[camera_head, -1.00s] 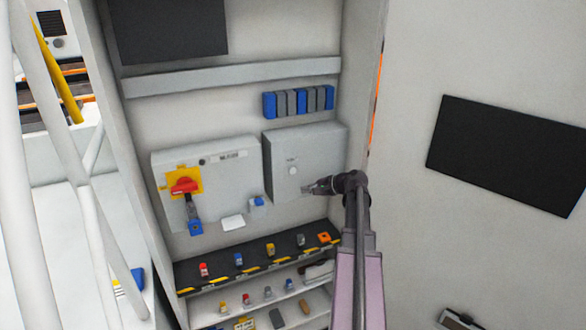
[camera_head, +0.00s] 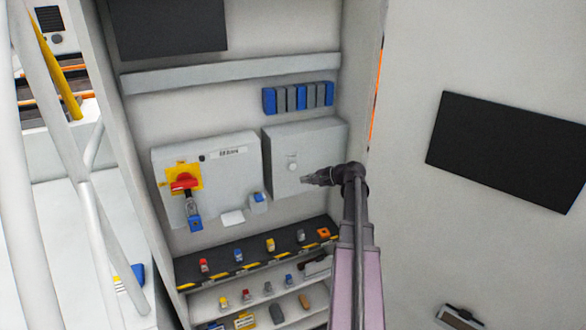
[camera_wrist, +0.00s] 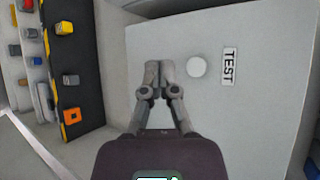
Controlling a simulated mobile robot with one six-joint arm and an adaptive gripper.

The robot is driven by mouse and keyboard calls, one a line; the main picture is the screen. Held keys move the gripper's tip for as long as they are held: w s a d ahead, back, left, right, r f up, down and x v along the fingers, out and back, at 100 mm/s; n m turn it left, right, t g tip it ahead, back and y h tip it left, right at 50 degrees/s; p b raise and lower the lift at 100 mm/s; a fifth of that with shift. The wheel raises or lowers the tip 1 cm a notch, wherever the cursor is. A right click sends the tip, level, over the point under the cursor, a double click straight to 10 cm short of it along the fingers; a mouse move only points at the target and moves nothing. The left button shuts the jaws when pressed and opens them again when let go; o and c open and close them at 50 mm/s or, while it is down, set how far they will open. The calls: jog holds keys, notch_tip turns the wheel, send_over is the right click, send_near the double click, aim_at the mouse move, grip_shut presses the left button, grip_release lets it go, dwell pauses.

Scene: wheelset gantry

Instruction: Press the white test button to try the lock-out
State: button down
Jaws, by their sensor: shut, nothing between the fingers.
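The white test button (camera_head: 292,167) is a small round knob on the front of a grey box in the head view. In the wrist view the white button (camera_wrist: 197,67) sits beside a label reading TEST (camera_wrist: 229,67). My gripper (camera_head: 306,180) is below and to the right of the button in the head view. In the wrist view my gripper's fingertips (camera_wrist: 159,68) are together and empty, just left of the button. A gap shows between them and the button in the picture; the depth to the box is hard to tell.
Left of the test box is a grey isolator box with a red handle (camera_head: 184,182) on a yellow plate and a blue padlock (camera_head: 195,223). Below are shelves (camera_head: 262,251) with several small padlocks. A row of blue and grey modules (camera_head: 298,97) is above.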

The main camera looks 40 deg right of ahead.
aim_at(291, 169)
jog(key=w+d, duration=0.1)
jog(key=w, duration=0.5)
jog(key=shift+d, duration=0.2)
jog(key=shift+w+d, duration=0.25)
jog(key=shift+w, duration=0.65)
dwell(2.4)
jog(key=shift+s, duration=0.2)
jog(key=shift+s+a, duration=0.25)
jog(key=shift+s, duration=0.35)
jog(key=shift+s, duration=0.1)
dwell(0.4)
jog(key=shift+s+a, duration=0.2)
jog(key=shift+s, duration=0.6)
jog(key=shift+s+a, duration=0.15)
jog(key=shift+s, duration=0.6)
jog(key=shift+s+a, duration=0.2)
jog(key=shift+s, duration=0.6)
jog(key=shift+a, duration=0.1)
